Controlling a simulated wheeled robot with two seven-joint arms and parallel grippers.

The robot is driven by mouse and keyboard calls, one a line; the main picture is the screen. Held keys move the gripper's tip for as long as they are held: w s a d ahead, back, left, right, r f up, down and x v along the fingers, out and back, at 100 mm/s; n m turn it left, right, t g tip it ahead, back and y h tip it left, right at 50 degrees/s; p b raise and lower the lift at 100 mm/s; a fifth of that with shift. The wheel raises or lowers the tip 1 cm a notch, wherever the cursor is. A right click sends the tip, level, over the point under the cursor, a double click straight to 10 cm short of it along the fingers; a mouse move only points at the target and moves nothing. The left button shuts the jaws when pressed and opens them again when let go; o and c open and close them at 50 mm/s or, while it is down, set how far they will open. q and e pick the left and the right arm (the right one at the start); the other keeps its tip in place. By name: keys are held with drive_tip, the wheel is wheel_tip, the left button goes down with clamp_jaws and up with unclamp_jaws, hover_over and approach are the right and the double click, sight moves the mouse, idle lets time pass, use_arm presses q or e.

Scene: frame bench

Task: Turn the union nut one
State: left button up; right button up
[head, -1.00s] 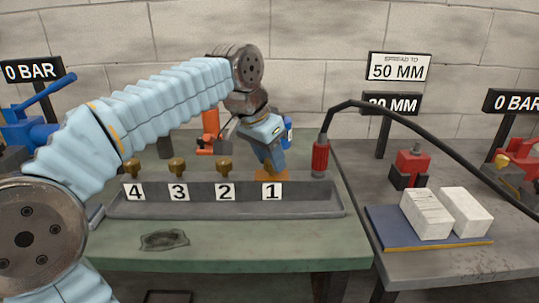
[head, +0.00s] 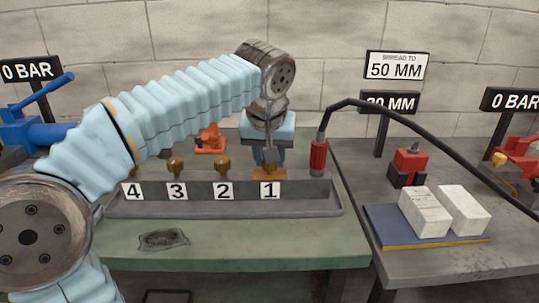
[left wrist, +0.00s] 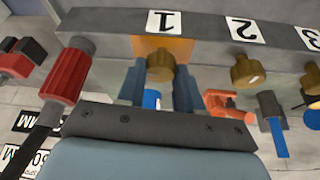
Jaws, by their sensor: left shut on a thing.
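Union nut one is the brass nut (left wrist: 160,65) in front of the label 1 in the left wrist view, against an orange patch (left wrist: 178,46) on the grey block. My left gripper (left wrist: 160,80) has a finger on each side of this nut and is shut on it. In the head view my left gripper (head: 270,158) reaches down behind the label 1 (head: 270,190), over the orange patch (head: 270,175), and mostly hides the nut. My right gripper is not in view.
Brass nuts two (head: 222,165) and three (head: 176,165) stand left along the grey tray (head: 320,207). A red-handled hose end (head: 319,157) stands close right of my left gripper, its black hose (head: 420,128) arching right. White blocks (head: 424,212) lie on a blue mat.

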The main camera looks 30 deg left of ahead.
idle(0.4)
use_arm(q)
drive_tip(key=o, duration=1)
drive_tip(key=shift+o, duration=0.2)
drive_tip(key=v, duration=1.3)
drive_tip(key=shift+s+r, duration=0.2)
drive_tip(key=shift+r, duration=0.15)
drive_tip(key=shift+d, duration=0.1)
